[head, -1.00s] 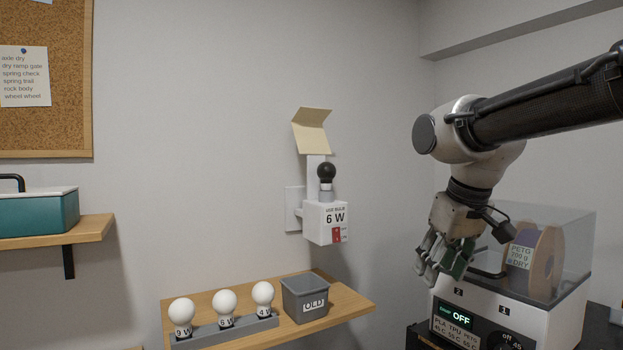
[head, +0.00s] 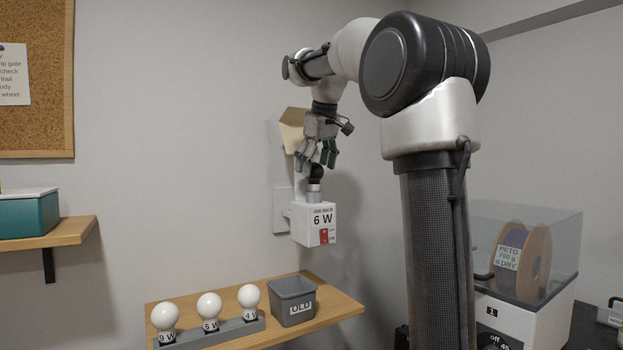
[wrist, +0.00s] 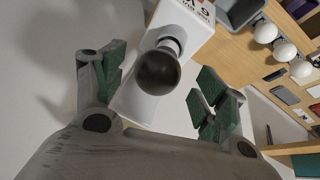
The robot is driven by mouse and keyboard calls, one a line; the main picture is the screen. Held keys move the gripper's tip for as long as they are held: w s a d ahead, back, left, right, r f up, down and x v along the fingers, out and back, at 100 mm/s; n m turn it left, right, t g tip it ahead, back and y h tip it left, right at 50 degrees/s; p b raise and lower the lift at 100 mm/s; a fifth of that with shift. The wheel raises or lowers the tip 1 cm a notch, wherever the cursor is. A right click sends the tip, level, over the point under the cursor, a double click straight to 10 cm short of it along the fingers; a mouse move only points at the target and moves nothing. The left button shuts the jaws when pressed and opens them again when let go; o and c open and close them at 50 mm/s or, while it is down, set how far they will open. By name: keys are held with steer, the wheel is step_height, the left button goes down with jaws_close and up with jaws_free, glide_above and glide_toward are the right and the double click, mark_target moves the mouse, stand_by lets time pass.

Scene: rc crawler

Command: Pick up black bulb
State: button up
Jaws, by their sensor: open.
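The black bulb (head: 316,172) stands upright in the socket on top of the white wall lamp box (head: 314,224) marked 6 W. In the wrist view the black bulb (wrist: 158,72) lies ahead of the fingers, between their two sides. My gripper (head: 316,158) is open and points down just above the bulb. In the wrist view my gripper (wrist: 155,90) has its green finger pads apart to the left and right of the bulb, with visible gaps. In the head view the fingers hide part of the bulb's top.
Below, a wooden shelf (head: 338,306) holds a grey OLD bin (head: 292,301) and a grey rack (head: 232,331) with three white bulbs. A clear-lidded dryer (head: 520,322) stands at the right.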

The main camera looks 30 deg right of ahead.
mark_target(314, 181)
steer(key=shift+x, duration=1.6)
steer(key=c, duration=1)
steer(key=shift+r, duration=0.15)
